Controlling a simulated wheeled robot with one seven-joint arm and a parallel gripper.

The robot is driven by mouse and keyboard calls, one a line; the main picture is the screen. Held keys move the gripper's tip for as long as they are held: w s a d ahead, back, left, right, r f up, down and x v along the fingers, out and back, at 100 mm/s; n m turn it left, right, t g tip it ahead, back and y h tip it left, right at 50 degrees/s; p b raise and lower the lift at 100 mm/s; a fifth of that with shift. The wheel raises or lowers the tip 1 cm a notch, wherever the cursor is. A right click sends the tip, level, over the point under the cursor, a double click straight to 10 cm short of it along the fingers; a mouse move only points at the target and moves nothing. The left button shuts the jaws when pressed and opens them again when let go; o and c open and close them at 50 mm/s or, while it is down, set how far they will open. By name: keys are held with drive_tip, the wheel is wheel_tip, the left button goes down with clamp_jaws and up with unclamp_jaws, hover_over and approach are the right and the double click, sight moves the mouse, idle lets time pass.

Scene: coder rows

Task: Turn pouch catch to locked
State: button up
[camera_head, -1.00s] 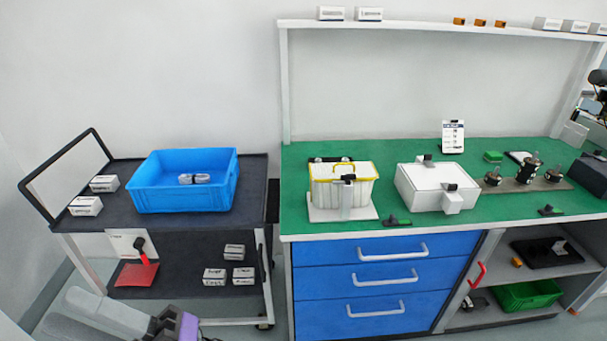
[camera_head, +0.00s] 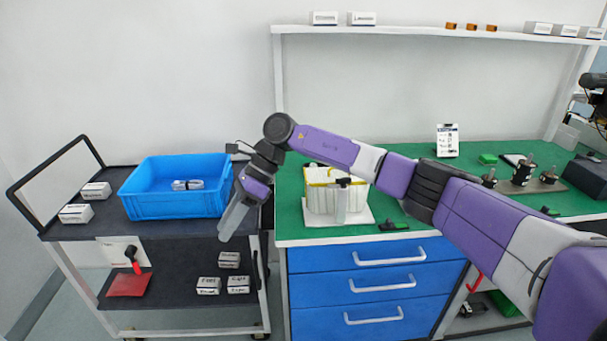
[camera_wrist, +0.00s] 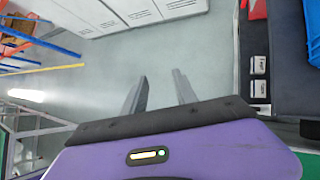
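A white container with a yellow rim (camera_head: 318,196) stands on a white base on the green bench top. A pale upright with a black knob (camera_head: 343,182) is at its front; this may be the pouch catch, but no label is readable and I cannot tell its setting. My gripper (camera_head: 226,232) hangs to the left of the bench, in front of the cart's right end, pointing down and apart from the container. In the wrist view my gripper (camera_wrist: 160,78) has two separated fingers with only floor between them. My arm hides the white lidded box seen earlier on the bench.
A black cart holds a blue bin (camera_head: 178,205) and small white boxes (camera_head: 76,213). Blue drawers (camera_head: 375,285) are below the bench. A small black-knobbed part (camera_head: 394,226) lies near the bench edge.

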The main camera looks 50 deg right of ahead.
drive_tip(key=s+d+r+h, duration=0.1)
drive_tip(key=s+d+h, duration=0.1)
drive_tip(key=d, duration=0.7)
drive_tip(key=s+d+r+h, duration=0.2)
drive_tip(key=d+h, duration=0.1)
drive_tip(key=d, duration=0.5)
wheel_tip(320, 180, up, 6)
drive_tip(key=m+g+h, duration=0.2)
drive_tip(key=h, duration=0.1)
hover_over(344, 178)
drive_tip(key=shift+w+a, duration=0.2)
drive_tip(key=shift+a, duration=0.05)
drive_tip(key=shift+s+d+f, duration=0.1)
drive_tip(key=shift+s+d, duration=0.1)
drive_tip(key=shift+d, duration=0.05)
wheel_tip(344, 178, down, 7)
drive_tip(key=shift+f+p, duration=0.2)
drive_tip(key=shift+p, duration=0.15)
clamp_jaws()
